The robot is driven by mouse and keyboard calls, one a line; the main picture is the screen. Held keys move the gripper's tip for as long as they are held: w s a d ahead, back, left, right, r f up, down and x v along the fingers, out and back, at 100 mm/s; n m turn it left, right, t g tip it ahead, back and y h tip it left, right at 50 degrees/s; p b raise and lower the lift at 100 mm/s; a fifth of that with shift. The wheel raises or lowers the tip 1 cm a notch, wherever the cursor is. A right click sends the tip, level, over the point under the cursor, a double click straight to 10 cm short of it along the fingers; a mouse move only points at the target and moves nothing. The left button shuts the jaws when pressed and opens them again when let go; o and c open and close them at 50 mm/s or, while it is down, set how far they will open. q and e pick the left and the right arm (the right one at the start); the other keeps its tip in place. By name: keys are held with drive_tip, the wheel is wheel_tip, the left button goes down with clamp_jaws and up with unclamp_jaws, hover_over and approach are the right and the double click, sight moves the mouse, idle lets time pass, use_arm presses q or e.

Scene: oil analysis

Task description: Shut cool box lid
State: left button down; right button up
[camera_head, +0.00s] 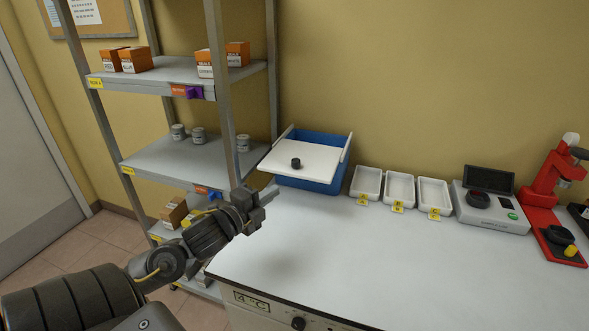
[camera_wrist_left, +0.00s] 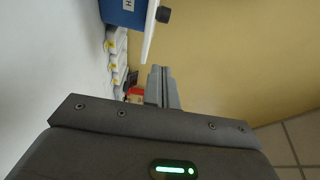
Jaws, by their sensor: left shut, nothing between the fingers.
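The blue cool box (camera_head: 322,186) stands at the back left of the white counter. Its white lid (camera_head: 308,160), with a black knob (camera_head: 296,163), sits tilted over the box, and blue shows behind it. In the left wrist view the box (camera_wrist_left: 122,12), the lid's edge (camera_wrist_left: 150,32) and the knob (camera_wrist_left: 163,14) show at the top. My left gripper (camera_head: 268,194) is shut and empty, in front of and to the left of the box, apart from the lid. Its closed fingers show in the left wrist view (camera_wrist_left: 162,84). My right gripper is not in view.
A metal shelf rack (camera_head: 160,75) with orange boxes and grey jars stands left of the counter, close to my left arm. The counter's front (camera_head: 390,265) is clear.

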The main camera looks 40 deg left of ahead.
use_arm(q)
drive_tip(key=w+a+p, duration=0.3)
drive_tip(key=w+p, duration=0.1)
drive_tip(key=w, duration=0.8)
drive_tip(key=shift+f, duration=0.25)
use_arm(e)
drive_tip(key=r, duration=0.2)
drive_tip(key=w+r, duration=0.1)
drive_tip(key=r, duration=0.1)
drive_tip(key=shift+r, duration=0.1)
